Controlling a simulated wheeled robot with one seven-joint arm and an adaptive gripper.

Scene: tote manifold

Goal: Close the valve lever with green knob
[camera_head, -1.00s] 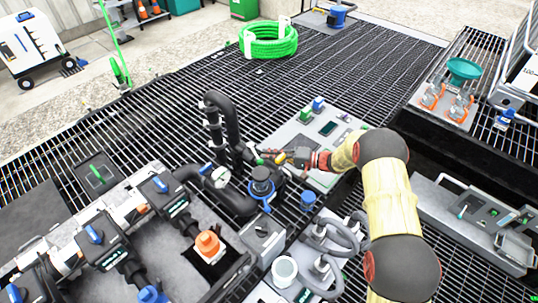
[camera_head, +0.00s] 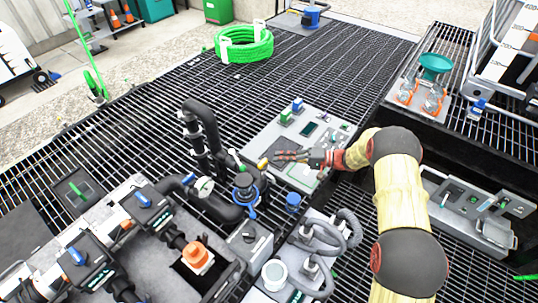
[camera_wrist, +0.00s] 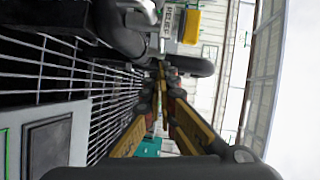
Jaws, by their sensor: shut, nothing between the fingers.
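A small green-tipped lever (camera_head: 234,156) shows beside the black pipework, next to the blue-ringed valve (camera_head: 245,187). Another green handle (camera_head: 76,188) sits on a dark square plate at the left. I cannot tell for sure which is the valve lever with the green knob. A yellow knob (camera_head: 262,163) sits just left of my gripper (camera_head: 276,156); a yellow block also shows in the wrist view (camera_wrist: 190,27). My gripper is shut and empty, over the grey panel. In the wrist view its fingertips (camera_wrist: 162,76) meet close to a black pipe.
The black vertical pipe loop (camera_head: 197,135) stands left of my gripper. A grey control panel (camera_head: 296,172) lies beneath it. Blue-handled valves (camera_head: 148,205) and an orange cap (camera_head: 197,256) are at the lower left. Open grating lies behind, with a green hose coil (camera_head: 243,45).

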